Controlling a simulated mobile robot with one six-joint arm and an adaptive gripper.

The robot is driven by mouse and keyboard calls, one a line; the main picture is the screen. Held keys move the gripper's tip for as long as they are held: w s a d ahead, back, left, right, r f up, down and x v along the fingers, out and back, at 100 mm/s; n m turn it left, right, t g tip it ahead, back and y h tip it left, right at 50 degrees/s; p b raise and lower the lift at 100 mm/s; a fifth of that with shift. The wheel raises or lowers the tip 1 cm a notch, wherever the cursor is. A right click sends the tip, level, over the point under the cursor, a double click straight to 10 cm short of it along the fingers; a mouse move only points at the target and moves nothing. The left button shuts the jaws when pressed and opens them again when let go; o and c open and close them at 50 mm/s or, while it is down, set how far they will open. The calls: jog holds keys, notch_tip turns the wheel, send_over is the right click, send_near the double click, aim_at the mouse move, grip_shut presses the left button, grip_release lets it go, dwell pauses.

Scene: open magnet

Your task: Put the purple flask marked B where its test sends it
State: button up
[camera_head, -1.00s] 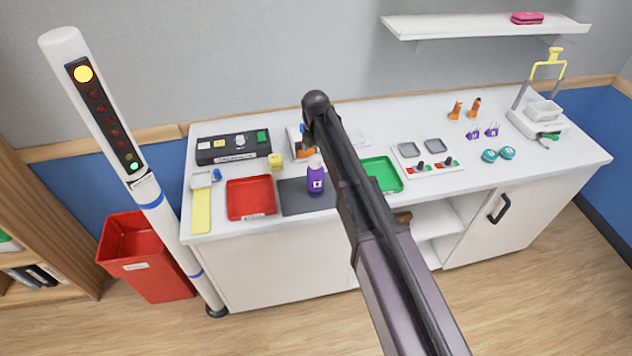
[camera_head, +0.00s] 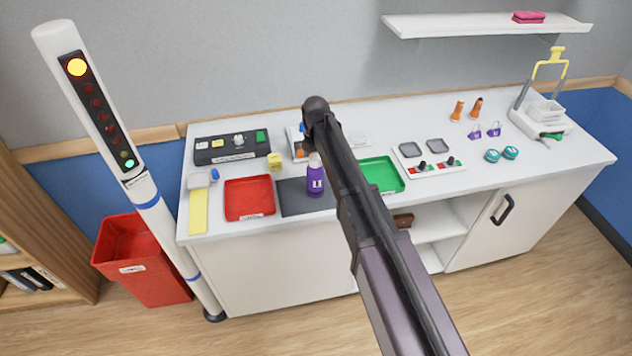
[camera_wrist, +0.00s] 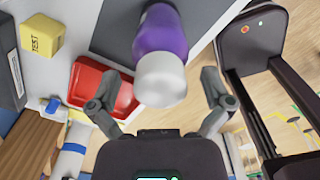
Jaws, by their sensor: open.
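The purple flask (camera_head: 315,180) with a white cap stands upright on the dark grey mat (camera_head: 291,203), between the red tray (camera_head: 248,198) and the green tray (camera_head: 387,177). Its white label is too small to read. In the wrist view the flask (camera_wrist: 163,35) points its cap toward my gripper (camera_wrist: 161,88). The two fingers are spread wide either side of the cap, with visible gaps. In the head view my gripper is not distinguishable; my dark arm crosses the middle and hides part of the counter.
A yellow cube marked TEST (camera_wrist: 42,36) lies beside the mat. A control box (camera_head: 232,146) stands behind the red tray. A lamp post (camera_head: 108,115) with yellow and green lights rises at left, near a red bin (camera_head: 140,268). Orange and purple items stand at right.

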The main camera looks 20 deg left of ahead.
jog(key=shift+f+b, duration=0.85)
jog(key=shift+f, duration=0.3)
jog(key=shift+r, duration=0.1)
jog(key=c, duration=1.1)
